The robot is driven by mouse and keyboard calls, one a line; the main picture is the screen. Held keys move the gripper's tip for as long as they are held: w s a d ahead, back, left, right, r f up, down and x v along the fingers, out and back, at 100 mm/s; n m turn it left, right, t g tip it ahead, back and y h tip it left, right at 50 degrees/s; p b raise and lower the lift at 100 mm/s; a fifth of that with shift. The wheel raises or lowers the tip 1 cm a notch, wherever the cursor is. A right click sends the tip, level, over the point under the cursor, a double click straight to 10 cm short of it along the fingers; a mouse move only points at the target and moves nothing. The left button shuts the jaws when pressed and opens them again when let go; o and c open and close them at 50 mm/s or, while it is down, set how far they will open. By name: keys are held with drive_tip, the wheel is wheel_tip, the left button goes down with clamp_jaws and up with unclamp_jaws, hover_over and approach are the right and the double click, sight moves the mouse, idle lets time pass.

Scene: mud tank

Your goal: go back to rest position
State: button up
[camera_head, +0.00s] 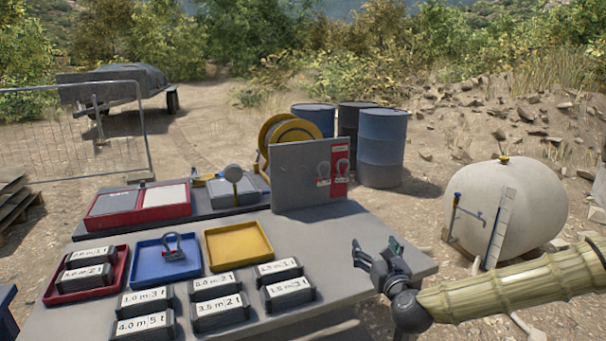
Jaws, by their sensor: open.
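My gripper (375,256) is open and empty above the right end of the grey table (335,238). It points left, with nothing between its fingers. My arm comes in from the right edge of the picture. Several labelled dark blocks with white tops, such as the 3.5 m 2t block (219,311), stand on the table left of the gripper, apart from it. A blue tray (145,272) holds a shackle (173,246). A red tray (62,297) holds two labelled blocks. A yellow tray (238,246) is empty.
An upright grey panel (297,183) with two shackles on it stands at the table's back right. Behind it are a yellow reel (290,130) and several barrels (383,143). A white tank (530,190) stands right of the table. The tabletop between blocks and gripper is clear.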

drive_tip(key=s+a+f+n+g, duration=0.1)
drive_tip(key=s+a+f+n, duration=0.1)
drive_tip(key=f, duration=0.3)
drive_tip(key=s+a+f+n+g+y+p, duration=0.1)
drive_tip(key=s+a+f+n+g, duration=0.1)
drive_tip(key=s+a+f+n, duration=0.1)
drive_tip(key=s+a+f+n+g+y, duration=0.1)
drive_tip(key=s+a+f+n, duration=0.1)
drive_tip(key=f, duration=0.5)
drive_tip(key=shift+s+a+f+n+g, duration=0.1)
drive_tip(key=shift+s+a+n+g, duration=0.15)
drive_tip(key=shift+s+n, duration=0.45)
drive_tip(key=s+a+f+n+g+p, duration=0.2)
drive_tip(key=s+f+n+g, duration=0.3)
drive_tip(key=s+f+n, duration=0.65)
drive_tip(key=s+d+f+n+g+h, duration=0.1)
drive_tip(key=s+d+f+n, duration=0.3)
drive_tip(key=s, duration=0.6)
drive_tip(key=s+d+f+n+g+h+p, duration=0.1)
drive_tip(key=s+d+f+n+g, duration=0.3)
drive_tip(key=s, duration=0.6)
drive_tip(key=s+d+f+n+g+h+p, duration=0.1)
drive_tip(key=s+d+f+n+g+h, duration=0.1)
drive_tip(key=s, duration=0.7)
drive_tip(key=d+f+n+g, duration=0.1)
drive_tip(key=d+f+n, duration=0.1)
drive_tip(key=d+n, duration=0.1)
drive_tip(key=shift+s+n+h, duration=0.3)
drive_tip(key=shift+s+n, duration=0.1)
drive_tip(key=shift+n, duration=0.25)
